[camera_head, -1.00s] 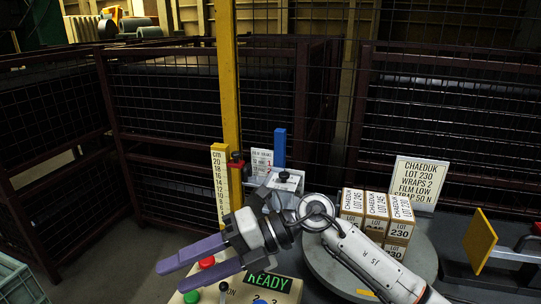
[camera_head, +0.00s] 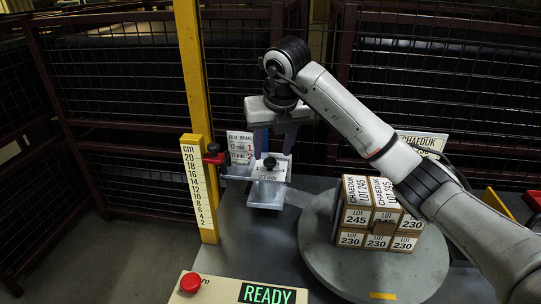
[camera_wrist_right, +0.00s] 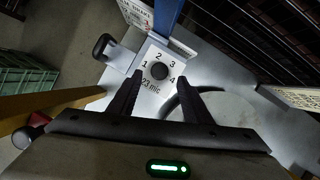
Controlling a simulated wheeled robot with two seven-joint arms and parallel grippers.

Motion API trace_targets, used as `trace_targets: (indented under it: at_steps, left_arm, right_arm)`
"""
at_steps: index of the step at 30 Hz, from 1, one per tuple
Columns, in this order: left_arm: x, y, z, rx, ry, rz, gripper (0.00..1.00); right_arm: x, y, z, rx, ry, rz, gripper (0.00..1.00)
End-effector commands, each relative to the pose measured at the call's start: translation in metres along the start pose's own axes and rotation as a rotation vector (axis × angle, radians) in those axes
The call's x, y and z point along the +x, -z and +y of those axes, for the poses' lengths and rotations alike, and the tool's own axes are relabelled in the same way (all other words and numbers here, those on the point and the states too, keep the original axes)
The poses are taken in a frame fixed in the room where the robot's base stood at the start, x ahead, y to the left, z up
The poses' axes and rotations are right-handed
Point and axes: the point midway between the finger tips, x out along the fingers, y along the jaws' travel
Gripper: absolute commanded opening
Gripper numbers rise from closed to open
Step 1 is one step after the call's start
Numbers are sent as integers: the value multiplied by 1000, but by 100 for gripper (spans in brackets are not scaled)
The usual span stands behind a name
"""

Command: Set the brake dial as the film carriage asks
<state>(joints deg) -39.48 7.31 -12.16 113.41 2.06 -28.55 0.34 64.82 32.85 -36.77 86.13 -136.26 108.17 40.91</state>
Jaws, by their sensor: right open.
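A white card (camera_head: 241,148) headed film brake stands behind, with red numbers 1 and 2. My left gripper is out of view.
A yellow mast with a cm scale (camera_head: 197,180) stands left of the carriage. Stacked cartons (camera_head: 372,215) sit on a round turntable (camera_head: 330,262) to the right. A panel (camera_head: 225,290) with a red button and a READY display is at the front.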

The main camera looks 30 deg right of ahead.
Motion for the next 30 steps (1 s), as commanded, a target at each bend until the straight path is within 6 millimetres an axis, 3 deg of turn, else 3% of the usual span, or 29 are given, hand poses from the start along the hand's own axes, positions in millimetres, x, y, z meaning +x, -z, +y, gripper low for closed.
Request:
trace_targets:
  at_steps: [6, 17, 20, 25, 30]
  left_arm:
    - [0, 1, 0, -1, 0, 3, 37]
    - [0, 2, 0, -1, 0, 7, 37]
    - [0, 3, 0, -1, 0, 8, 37]
    - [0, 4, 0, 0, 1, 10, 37]
    - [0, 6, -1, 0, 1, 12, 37]
  right_arm:
    - [29, 0, 0, 0, -1, 1, 45]
    - [36, 0, 1, -1, -2, -1, 45]
    - [36, 0, 1, -1, -2, -1, 33]
    - [36, 0, 1, -1, -2, -1, 4]
    - [36, 0, 0, -7, -4, -1, 4]
